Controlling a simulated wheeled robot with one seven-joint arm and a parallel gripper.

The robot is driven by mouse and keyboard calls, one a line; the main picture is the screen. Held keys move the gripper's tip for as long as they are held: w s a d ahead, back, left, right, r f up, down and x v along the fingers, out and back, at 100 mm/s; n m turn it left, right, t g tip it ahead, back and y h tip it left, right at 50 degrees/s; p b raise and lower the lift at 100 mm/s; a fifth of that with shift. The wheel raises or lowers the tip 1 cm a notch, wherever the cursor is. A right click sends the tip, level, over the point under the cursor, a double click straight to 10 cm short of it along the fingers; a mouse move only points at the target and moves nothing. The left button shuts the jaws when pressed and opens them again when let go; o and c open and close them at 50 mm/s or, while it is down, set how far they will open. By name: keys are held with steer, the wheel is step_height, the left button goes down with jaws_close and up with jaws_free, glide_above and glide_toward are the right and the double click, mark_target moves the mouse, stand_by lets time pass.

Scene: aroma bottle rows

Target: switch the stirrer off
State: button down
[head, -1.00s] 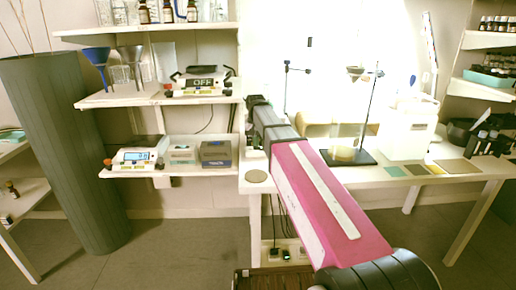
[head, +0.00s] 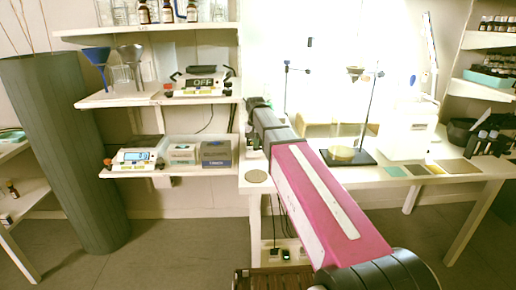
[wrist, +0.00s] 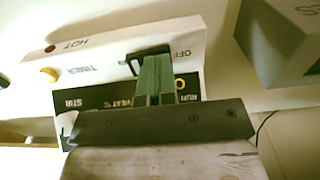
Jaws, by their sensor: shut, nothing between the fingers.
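The stirrer (wrist: 75,70) is a white housing with a dark panel and labels such as HOT, TIMER, OFF, STIR and HEAT in the wrist view. A yellow-orange knob (wrist: 49,75) is at its left, and a yellow ring mark (wrist: 180,84) shows right of my fingers. My gripper (wrist: 150,62) is shut and empty, its green fingers in front of the panel. They hide part of the panel, and I cannot tell whether they touch it. In the head view my gripper (head: 258,103) is at the bench's left end; I cannot make out the stirrer there.
A grey box (wrist: 280,45) is close on the right in the wrist view. In the head view, shelves with an OFF-marked device (head: 202,84), a scale (head: 135,158) and boxes (head: 216,153) stand to the left.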

steer(key=shift+r, duration=3.45)
steer(key=shift+s, duration=0.15)
